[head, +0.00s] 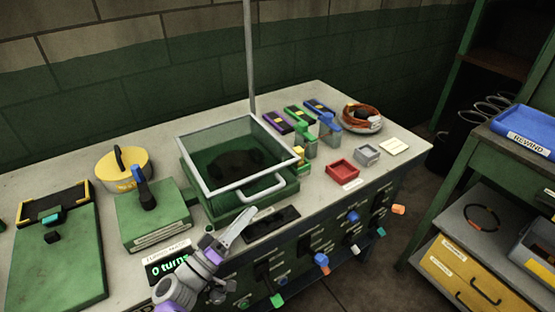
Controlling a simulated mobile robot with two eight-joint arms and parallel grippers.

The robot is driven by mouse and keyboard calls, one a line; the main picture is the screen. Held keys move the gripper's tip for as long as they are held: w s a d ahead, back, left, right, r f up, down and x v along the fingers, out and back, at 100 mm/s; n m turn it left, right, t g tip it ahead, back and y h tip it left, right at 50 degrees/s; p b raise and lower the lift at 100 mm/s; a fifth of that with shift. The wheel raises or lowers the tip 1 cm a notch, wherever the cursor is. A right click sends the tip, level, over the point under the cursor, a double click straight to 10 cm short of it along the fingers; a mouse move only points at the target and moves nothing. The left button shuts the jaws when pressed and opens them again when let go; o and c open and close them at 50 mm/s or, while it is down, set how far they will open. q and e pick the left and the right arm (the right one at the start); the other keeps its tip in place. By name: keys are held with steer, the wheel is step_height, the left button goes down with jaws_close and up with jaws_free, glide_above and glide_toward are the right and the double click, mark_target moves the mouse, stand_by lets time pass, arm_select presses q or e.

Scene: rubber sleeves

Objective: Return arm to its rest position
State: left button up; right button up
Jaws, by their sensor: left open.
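My left gripper (234,232) reaches in from the bottom, at the front edge of the workbench (70,180). Its pale fingers point up and to the right. It is open, and I see nothing held in it. It appears in front of the clear-lidded green box (237,215) and beside the box's pale handle (262,190). I cannot tell whether it touches the bench edge. A small display reading "0 turns" (170,267) is partly hidden behind my left arm. My right gripper does not show.
A green block with a dark lever (145,190) and a yellow round container (123,168) stand left. A red tray (342,172) and a coil of orange cable (361,117) lie right. Coloured pegs (321,260) stick out of the bench front. A blue "REWIND" tray (525,130) is far right.

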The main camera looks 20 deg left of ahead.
arm_select(q)
steer(key=s+d+f+m+g+p, duration=0.3)
steer(key=s+d+m+g+p, duration=0.3)
steer(key=d+g, duration=0.45)
steer(key=s+a+r+g+y+p, duration=0.2)
steer(key=s+a+g+y+p, duration=0.1)
steer(key=s+a+y+p, duration=0.3)
steer(key=s+a+y, duration=0.1)
steer(key=s+y, duration=0.1)
steer(key=shift+s, duration=0.35)
steer(key=shift+g, duration=0.25)
